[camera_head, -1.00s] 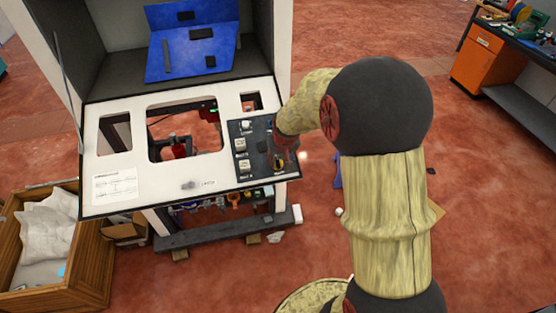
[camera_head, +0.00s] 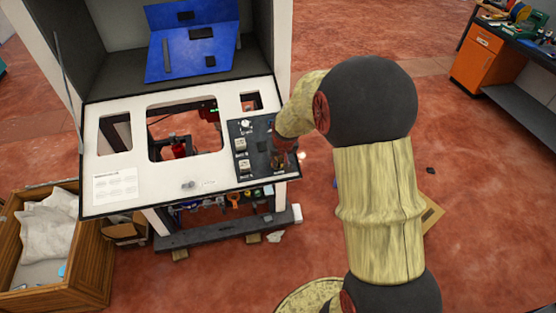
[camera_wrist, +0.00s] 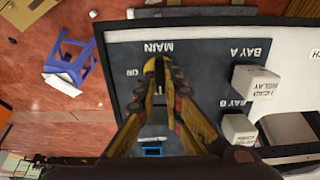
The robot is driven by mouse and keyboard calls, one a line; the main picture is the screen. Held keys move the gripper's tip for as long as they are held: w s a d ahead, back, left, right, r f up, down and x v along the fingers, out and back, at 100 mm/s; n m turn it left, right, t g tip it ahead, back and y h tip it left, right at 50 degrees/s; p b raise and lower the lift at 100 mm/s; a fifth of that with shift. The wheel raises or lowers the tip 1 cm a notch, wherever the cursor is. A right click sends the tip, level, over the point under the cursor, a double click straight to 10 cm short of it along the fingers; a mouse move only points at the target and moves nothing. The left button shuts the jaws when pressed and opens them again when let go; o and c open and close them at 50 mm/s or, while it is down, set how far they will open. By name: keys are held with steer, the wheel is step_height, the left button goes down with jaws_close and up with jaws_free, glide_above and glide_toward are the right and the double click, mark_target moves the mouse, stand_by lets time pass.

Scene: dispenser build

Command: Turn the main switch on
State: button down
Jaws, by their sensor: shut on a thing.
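The dark control panel (camera_head: 249,150) sits at the right end of the white machine front. In the wrist view the panel (camera_wrist: 207,62) carries the word MAIN, upside down, with ON beside it. My gripper (camera_wrist: 160,74) is right over that spot, its two fingers converging just below the MAIN label. It is shut on the main switch (camera_wrist: 159,70), which is mostly hidden between the fingertips, so its setting cannot be read. In the head view my gripper (camera_head: 280,157) is at the panel's right edge, small and partly covered by my wrist.
White relay blocks (camera_wrist: 254,82) stand close beside my gripper on the panel, at BAY A and BAY B. A blue stool (camera_wrist: 71,57) is on the floor. A wooden crate (camera_head: 95,262) stands left of the machine.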

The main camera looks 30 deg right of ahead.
steer(key=shift+m, duration=0.3)
steer(key=m+b, duration=0.2)
steer(key=m, duration=0.1)
steer(key=shift+f, duration=0.15)
steer(key=m+b, duration=0.3)
steer(key=m, duration=0.2)
steer(key=shift+m, duration=0.4)
steer(key=m+b, duration=0.2)
steer(key=m, duration=0.2)
steer(key=shift+s+d, duration=0.1)
steer(key=shift+m+b, duration=0.6)
steer(key=shift+m, duration=1.6)
steer(key=c, duration=1.9)
jaws_free()
